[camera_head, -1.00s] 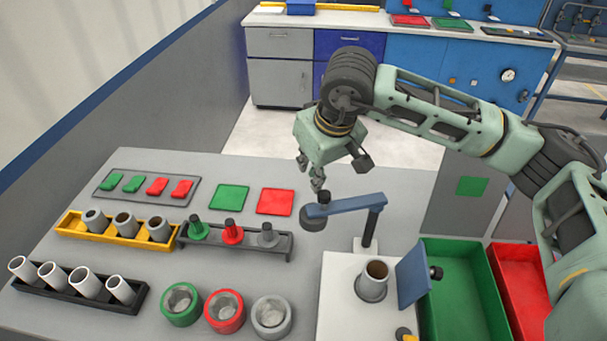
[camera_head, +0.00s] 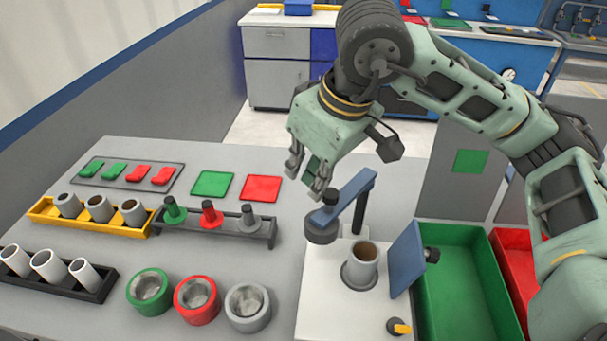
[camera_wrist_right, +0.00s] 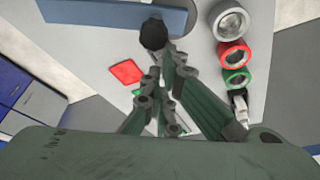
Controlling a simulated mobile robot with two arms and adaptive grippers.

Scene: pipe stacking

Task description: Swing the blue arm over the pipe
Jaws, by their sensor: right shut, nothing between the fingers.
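The blue arm (camera_head: 350,194) sits on an upright post on the white fixture. Its free end carries a dark round head (camera_head: 322,227) and a small knob. The pipe (camera_head: 363,265) stands upright in the fixture; the head is behind and to its left, not over it. My right gripper (camera_head: 308,180) is shut and empty, fingertips close behind the knob; I cannot tell if they touch. In the right wrist view the blue arm (camera_wrist_right: 112,13) and black knob (camera_wrist_right: 153,34) lie just beyond my fingers (camera_wrist_right: 163,82). My left gripper is out of view.
A blue plate (camera_head: 406,258) stands right of the pipe, beside a green bin (camera_head: 460,285). Grey, red (camera_head: 197,300) and green rings lie left of the fixture. Pipe racks (camera_head: 95,218) and peg stands are further left.

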